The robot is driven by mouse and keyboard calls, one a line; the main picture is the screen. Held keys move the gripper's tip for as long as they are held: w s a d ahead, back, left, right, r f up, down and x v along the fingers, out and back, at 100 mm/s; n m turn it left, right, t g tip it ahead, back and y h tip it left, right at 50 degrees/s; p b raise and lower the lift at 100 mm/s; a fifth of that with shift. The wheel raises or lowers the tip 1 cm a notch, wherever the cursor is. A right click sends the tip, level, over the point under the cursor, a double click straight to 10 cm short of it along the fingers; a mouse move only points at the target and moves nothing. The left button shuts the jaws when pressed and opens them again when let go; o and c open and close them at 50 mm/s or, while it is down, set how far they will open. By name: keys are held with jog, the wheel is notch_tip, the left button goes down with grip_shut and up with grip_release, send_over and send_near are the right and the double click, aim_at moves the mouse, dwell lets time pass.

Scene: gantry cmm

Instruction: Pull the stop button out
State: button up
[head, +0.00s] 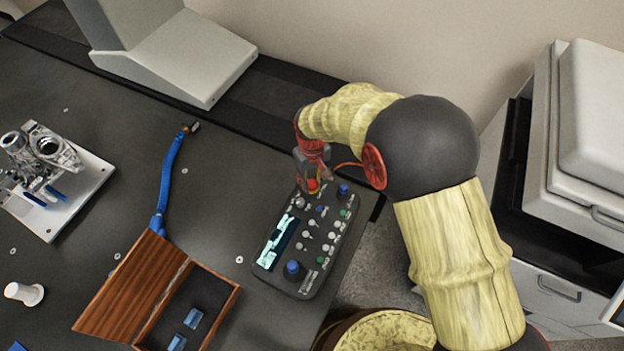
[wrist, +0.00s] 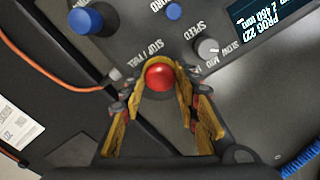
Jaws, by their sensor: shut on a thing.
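The red stop button (wrist: 160,78) sits on the dark control panel, near a "STOP" label in the wrist view. My gripper (wrist: 160,70) is shut on it, with its yellow-brown fingers curved around the button's sides. In the head view my gripper (head: 312,182) reaches down to the far end of the control panel (head: 284,276), where a bit of the red button shows between the fingers. How far the button stands out from the panel cannot be told.
Close to the fingers are a grey speed knob (wrist: 208,48) and blue knobs (wrist: 85,20). An open wooden box (head: 150,285) lies left of the panel. A blue hose (head: 170,175) and a metal part on a plate (head: 90,190) lie farther left.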

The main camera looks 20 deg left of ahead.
grip_shut()
dwell(0.3)
jog(key=shift+r+p, duration=0.55)
jog(key=shift+p, duration=0.25)
jog(key=o, duration=0.7)
grip_release()
jog(key=shift+w, duration=0.1)
jog(key=shift+c, duration=0.2)
jog(key=shift+o, duration=0.2)
jog(key=shift+r, duration=0.1)
